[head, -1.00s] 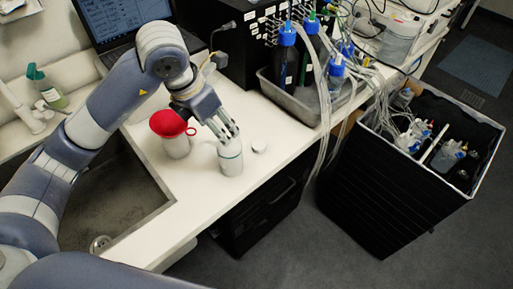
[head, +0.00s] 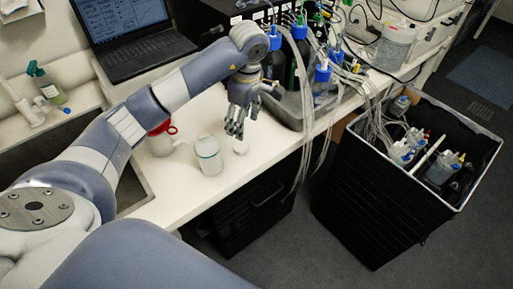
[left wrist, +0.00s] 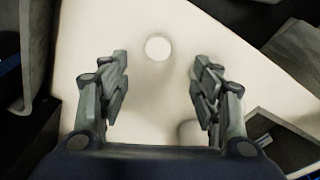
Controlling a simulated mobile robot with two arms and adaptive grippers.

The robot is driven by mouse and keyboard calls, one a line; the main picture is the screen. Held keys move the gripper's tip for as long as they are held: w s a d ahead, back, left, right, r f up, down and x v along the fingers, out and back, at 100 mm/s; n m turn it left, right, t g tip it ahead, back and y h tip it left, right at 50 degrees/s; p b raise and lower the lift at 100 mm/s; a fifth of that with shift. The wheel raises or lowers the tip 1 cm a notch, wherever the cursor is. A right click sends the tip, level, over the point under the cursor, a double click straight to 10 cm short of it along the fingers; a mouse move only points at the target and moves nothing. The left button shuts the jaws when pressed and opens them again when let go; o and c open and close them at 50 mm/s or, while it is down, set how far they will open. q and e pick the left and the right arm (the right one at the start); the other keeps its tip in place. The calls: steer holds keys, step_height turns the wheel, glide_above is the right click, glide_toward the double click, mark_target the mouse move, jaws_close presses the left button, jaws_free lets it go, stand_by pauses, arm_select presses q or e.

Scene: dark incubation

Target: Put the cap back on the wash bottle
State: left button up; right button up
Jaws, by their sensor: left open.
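The wash bottle (head: 208,158), a white bottle with a dark band, stands upright on the white bench in the head view. The cap, a small white disc (head: 240,148), lies on the bench to its right; it also shows in the left wrist view (left wrist: 158,47). My left gripper (head: 234,132) is above the bench, close to the cap and right of the bottle. In the left wrist view its fingers (left wrist: 158,62) are spread, with nothing between them, and the cap appears ahead in the gap. My right gripper is not in view.
A red funnel (head: 163,128) on a white container stands behind the bottle, partly hidden by my arm. A grey tray (head: 290,118) with blue-capped bottles and tubing is behind the gripper. A black bin (head: 370,205) stands right of the bench; a laptop (head: 148,52) is at the back.

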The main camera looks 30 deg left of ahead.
arm_select(q)
steer(key=shift+w+f+m, duration=0.1)
steer(key=shift+m, duration=0.2)
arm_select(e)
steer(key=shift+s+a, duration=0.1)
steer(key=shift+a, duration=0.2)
arm_select(q)
steer(key=shift+a, duration=0.1)
glide_above(243, 148)
steer(key=shift+a+f+p, duration=0.1)
steer(key=shift+f+p, duration=0.25)
steer(key=shift+f, duration=2.45)
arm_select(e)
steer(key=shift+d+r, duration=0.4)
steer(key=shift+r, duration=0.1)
